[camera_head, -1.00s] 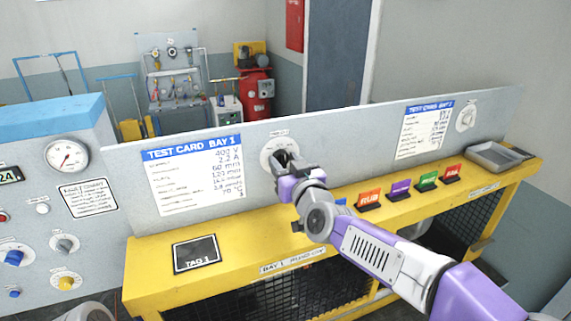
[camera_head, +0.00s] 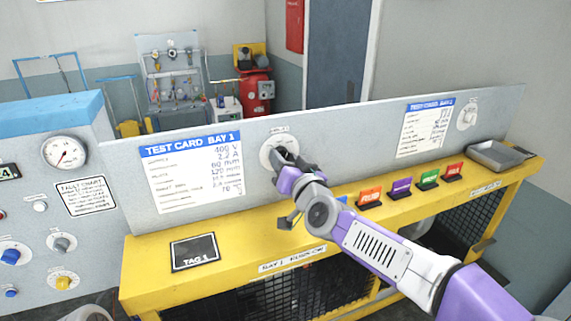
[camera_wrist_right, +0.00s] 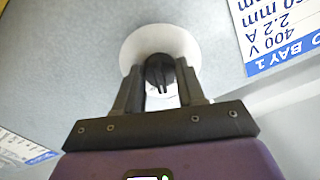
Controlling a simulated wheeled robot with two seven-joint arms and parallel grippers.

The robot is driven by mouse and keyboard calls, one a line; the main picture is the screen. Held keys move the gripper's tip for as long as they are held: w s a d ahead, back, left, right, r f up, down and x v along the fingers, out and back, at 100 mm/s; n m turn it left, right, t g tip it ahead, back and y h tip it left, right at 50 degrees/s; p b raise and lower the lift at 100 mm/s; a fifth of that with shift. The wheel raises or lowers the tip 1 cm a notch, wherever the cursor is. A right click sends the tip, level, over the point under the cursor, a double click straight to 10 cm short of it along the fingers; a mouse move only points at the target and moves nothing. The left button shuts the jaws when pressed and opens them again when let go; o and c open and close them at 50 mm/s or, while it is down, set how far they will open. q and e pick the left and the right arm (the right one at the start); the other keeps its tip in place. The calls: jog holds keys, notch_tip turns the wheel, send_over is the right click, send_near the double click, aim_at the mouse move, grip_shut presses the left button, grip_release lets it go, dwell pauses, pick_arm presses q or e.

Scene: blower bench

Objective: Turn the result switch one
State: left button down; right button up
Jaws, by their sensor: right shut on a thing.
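The result switch one is a dark knob (camera_wrist_right: 160,72) on a round white plate (camera_head: 268,153), set in the grey panel to the right of the bay 1 test card (camera_head: 195,177). My right gripper (camera_head: 279,158) reaches up to it from the lower right. In the right wrist view my right gripper (camera_wrist_right: 163,90) has a finger on each side of the knob and is shut on it. The fingers hide part of the knob in the head view. My left gripper is not in view.
The yellow bench (camera_head: 150,262) runs below the panel with a black TAG 1 plate (camera_head: 195,252). Coloured tags, such as an orange one (camera_head: 370,197), stand to the right. A second switch (camera_head: 467,116) and a grey tray (camera_head: 497,156) are at far right.

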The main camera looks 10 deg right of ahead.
jog(key=shift+m+b, duration=0.6)
jog(key=shift+m, duration=1.6)
jog(key=o, duration=1)
jog(key=shift+o, duration=0.2)
jog(key=s+d+p, duration=0.1)
jog(key=s, duration=0.6)
jog(key=shift+s+d, duration=0.15)
jog(key=shift+s, duration=0.1)
